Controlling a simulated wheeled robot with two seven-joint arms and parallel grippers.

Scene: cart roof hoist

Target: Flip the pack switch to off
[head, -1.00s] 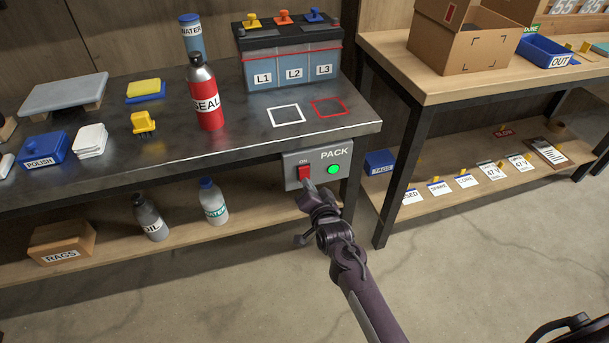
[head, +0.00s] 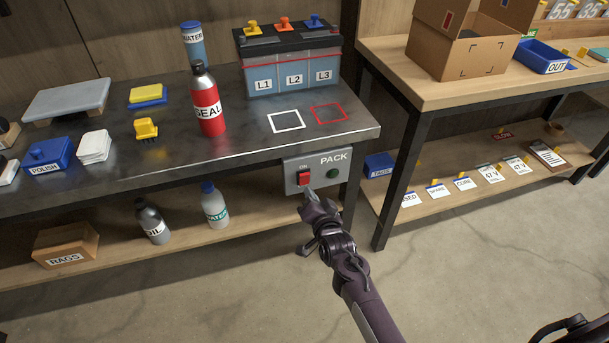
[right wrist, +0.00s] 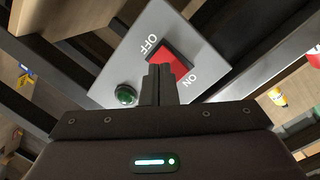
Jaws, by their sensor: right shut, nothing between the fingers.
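The grey PACK switch box (head: 333,158) hangs under the front edge of the dark workbench. Its red rocker switch (head: 304,178) and a round green lamp (head: 332,174) are on its front; the lamp looks dark. The red switch also shows in the right wrist view (right wrist: 168,64), between the OFF and ON marks, with the dark green lamp (right wrist: 126,95) beside it. My right gripper (head: 307,191) is shut and empty, its tips at the switch's lower end; I cannot tell whether they touch. In the right wrist view the shut fingers (right wrist: 159,72) overlap part of the switch. My left gripper is not in view.
The workbench (head: 250,160) holds a red SEAL bottle (head: 208,105), a battery with L1, L2 and L3 marks (head: 293,75) and cleaning items. A lower shelf (head: 110,255) carries OIL and water bottles. A wooden table (head: 470,80) stands right. Floor before the box is open.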

